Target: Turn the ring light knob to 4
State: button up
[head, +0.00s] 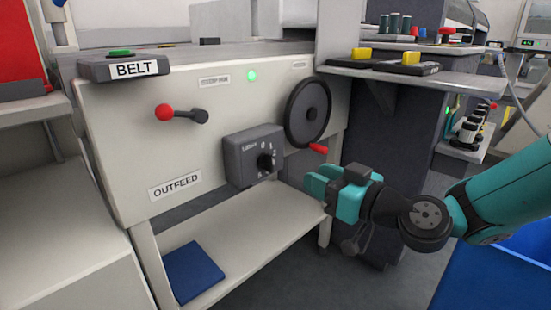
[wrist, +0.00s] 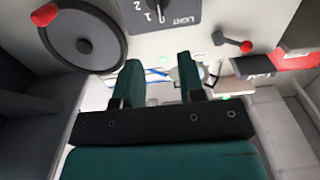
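The ring light knob (head: 266,161) is a small black dial on a dark grey box (head: 238,160) with a "Light" label, on the front of the outfeed panel. Its pointer is too small to read in the head view. In the wrist view the box (wrist: 182,14) is upside down at the top edge, showing "LIGHT", "1" and "2". The knob (wrist: 160,6) is partly cut off there. My gripper (head: 312,188) is right of and below the box, apart from it. The wrist view shows its two fingers (wrist: 160,80) spread with nothing between them.
A black handwheel (head: 307,112) with a red handle (head: 318,148) is right of the box, close above my gripper. A red-ended lever (head: 180,113) is at the left. A shelf (head: 235,225) with a blue pad (head: 195,271) lies below. A side table (head: 410,75) overhangs at right.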

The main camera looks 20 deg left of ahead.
aim_at(272, 157)
jog(key=x, duration=1.2)
jog(key=shift+c, duration=0.4)
grip_shut()
